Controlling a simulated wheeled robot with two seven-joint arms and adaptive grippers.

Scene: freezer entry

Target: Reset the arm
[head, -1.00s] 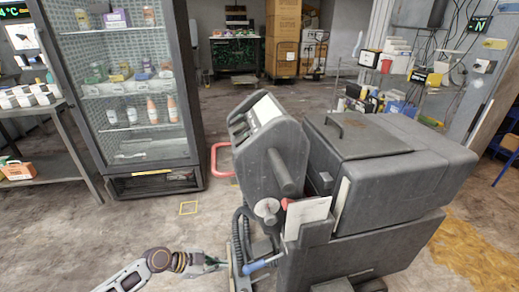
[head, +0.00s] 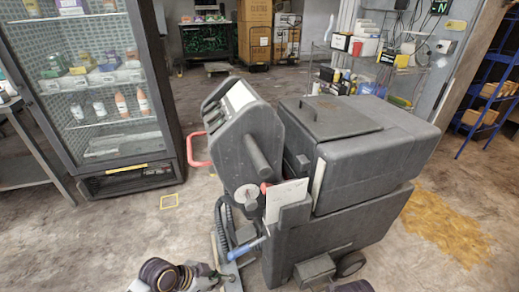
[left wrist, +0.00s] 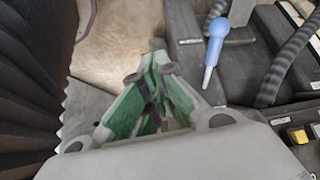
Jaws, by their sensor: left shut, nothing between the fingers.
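My left arm comes in at the bottom of the head view, and its left gripper (head: 212,273) is low beside the front of the grey floor machine (head: 358,155). In the left wrist view the left gripper's green-lined fingers (left wrist: 155,55) meet at their tips, with nothing between them. A blue-handled tool (left wrist: 215,45) with a pale tip lies beyond the fingers to the right, apart from them. It also shows in the head view (head: 248,247) at the machine's front.
A glass-door display fridge (head: 167,90) with bottles stands at left. Ribbed black hoses (left wrist: 290,65) run near the left gripper. A wire shelf (head: 385,68) and a blue rack (head: 480,95) stand at right. Floor is open between fridge and machine and at lower right.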

